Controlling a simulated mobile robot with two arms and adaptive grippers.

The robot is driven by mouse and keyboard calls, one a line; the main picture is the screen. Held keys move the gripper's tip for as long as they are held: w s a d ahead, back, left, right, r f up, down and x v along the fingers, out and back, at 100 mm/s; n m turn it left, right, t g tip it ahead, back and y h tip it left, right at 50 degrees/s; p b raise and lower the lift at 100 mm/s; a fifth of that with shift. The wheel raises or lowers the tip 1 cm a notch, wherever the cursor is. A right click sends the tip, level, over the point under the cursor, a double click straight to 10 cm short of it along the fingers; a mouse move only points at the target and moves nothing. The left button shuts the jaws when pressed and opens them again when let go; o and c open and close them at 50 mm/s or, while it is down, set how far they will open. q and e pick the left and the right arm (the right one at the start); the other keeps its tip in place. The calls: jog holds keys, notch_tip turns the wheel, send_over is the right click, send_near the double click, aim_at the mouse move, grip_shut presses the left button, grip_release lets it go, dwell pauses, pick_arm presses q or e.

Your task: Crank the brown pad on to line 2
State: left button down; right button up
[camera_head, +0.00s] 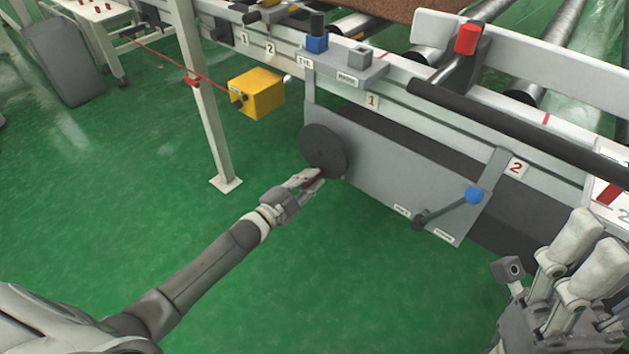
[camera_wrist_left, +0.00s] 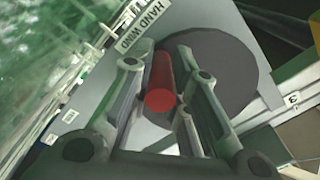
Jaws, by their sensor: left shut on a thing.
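The brown pad (camera_head: 408,9) shows only in part at the top edge of the head view, on the roller conveyor. The dark round hand wheel (camera_head: 322,146) is on the end of the grey conveyor housing. It also shows in the left wrist view (camera_wrist_left: 222,68), beside a label reading HAND WIND. My left gripper (camera_head: 314,179) is shut on the wheel's red handle (camera_wrist_left: 160,84), which lies between its fingers. A number 2 plate (camera_head: 516,168) is on the conveyor side, right of a number 1 plate (camera_head: 372,101).
A yellow box (camera_head: 257,93) hangs by a white post (camera_head: 205,115). A black bar (camera_head: 520,130) runs along the conveyor side.

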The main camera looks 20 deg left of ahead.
aim_at(300, 142)
pick_arm(q)
jog(key=a+m, duration=0.1)
jog(key=m, duration=0.1)
jog(key=a+m, duration=0.1)
jog(key=m, duration=0.1)
jog(key=w+a+m, duration=0.1)
jog(key=m, duration=0.1)
jog(key=shift+a+r, duration=0.15)
jog(key=shift+r, duration=0.2)
jog(key=m, duration=0.2)
jog(key=a+r+m, duration=0.1)
jog(key=shift+w+a, duration=0.1)
jog(key=shift+w, duration=0.15)
jog(key=m, duration=0.1)
jog(key=a+r+m, duration=0.1)
jog(key=shift+w+r+m, duration=0.2)
jog(key=shift+m, duration=0.2)
jog(key=m, duration=0.1)
jog(key=r+m, duration=0.1)
jog(key=shift+w+a+r+m, duration=0.1)
jog(key=shift+a+r+m, duration=0.1)
jog(key=shift+m, duration=0.1)
jog(key=shift+a+r+m, duration=0.15)
jog(key=shift+r+m, duration=0.65)
jog(key=shift+m, duration=0.4)
jog(key=shift+w+r, duration=0.1)
jog(key=shift+r, duration=0.1)
